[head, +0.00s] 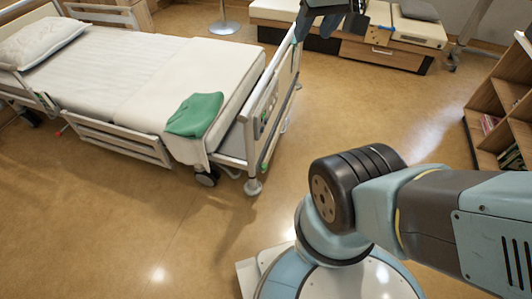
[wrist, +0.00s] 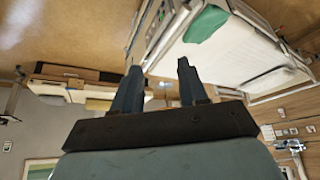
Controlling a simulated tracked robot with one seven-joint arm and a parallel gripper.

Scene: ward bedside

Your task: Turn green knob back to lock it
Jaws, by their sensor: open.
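My gripper (wrist: 157,70) shows in the wrist view with its two dark fingers apart and nothing seen between the tips. In the head view part of my gripper (head: 322,14) shows at the top edge, overlapping the far end of the bed's footboard. A small green spot (head: 264,167) sits low on the near post of the footboard (head: 272,95); I cannot tell whether it is the green knob. A small panel with greenish marks (head: 264,121) is on the footboard's outer face. No green knob is clear in the wrist view.
The bed (head: 130,70) has a white mattress and a green cloth (head: 195,114) over its foot corner. A low bench (head: 395,55) stands behind, and a wooden shelf (head: 510,105) at the right. The floor (head: 380,110) between bed and shelf is clear.

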